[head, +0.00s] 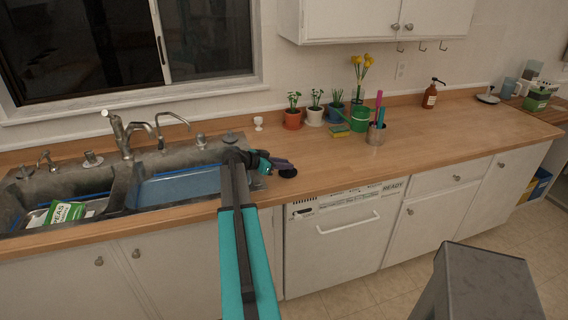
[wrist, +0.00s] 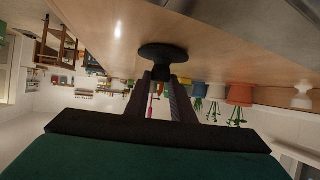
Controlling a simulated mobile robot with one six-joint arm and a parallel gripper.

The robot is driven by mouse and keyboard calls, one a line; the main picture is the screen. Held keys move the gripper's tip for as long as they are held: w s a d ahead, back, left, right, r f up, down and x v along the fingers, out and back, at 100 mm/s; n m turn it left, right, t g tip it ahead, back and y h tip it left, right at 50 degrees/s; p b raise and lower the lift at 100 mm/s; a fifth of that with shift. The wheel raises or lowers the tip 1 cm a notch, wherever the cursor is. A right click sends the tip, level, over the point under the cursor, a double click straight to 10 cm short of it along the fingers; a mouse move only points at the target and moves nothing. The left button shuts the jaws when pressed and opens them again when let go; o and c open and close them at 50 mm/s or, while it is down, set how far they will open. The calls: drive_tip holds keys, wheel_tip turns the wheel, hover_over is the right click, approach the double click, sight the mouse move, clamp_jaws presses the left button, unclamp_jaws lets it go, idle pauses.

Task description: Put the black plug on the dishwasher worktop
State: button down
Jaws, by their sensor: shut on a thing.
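The black plug (head: 288,173) shows as a dark disc just right of the sink, at the left end of the worktop (head: 340,172) above the dishwasher (head: 330,238). My gripper (head: 284,164) reaches it from the left and is shut on it. In the wrist view the plug (wrist: 164,56) sits between the fingertips of my gripper (wrist: 165,76), its wide disc facing the wooden surface (wrist: 90,35). The disc is very close to the wood; I cannot tell whether it touches.
The sink (head: 180,185) lies left of the plug, with a green packet (head: 65,212) in its left bowl. Potted plants (head: 292,118), a green watering can (head: 358,118), a sponge (head: 340,131) and a utensil cup (head: 376,134) stand behind. The worktop to the right is largely clear.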

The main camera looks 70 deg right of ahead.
drive_tip(key=shift+f+b, duration=0.2)
drive_tip(key=shift+b, duration=0.1)
drive_tip(key=c, duration=1.5)
unclamp_jaws()
drive_tip(key=shift+c, duration=0.2)
drive_tip(key=shift+r+p, duration=0.25)
drive_tip(key=shift+p, duration=0.05)
drive_tip(key=shift+w+a, duration=0.15)
drive_tip(key=shift+a, duration=0.1)
drive_tip(key=b+v, duration=0.3)
drive_tip(key=v, duration=0.8)
drive_tip(key=shift+a+b, duration=0.2)
drive_tip(key=shift+b, duration=0.2)
drive_tip(key=shift+w+r, duration=0.1)
drive_tip(key=shift+r, duration=0.15)
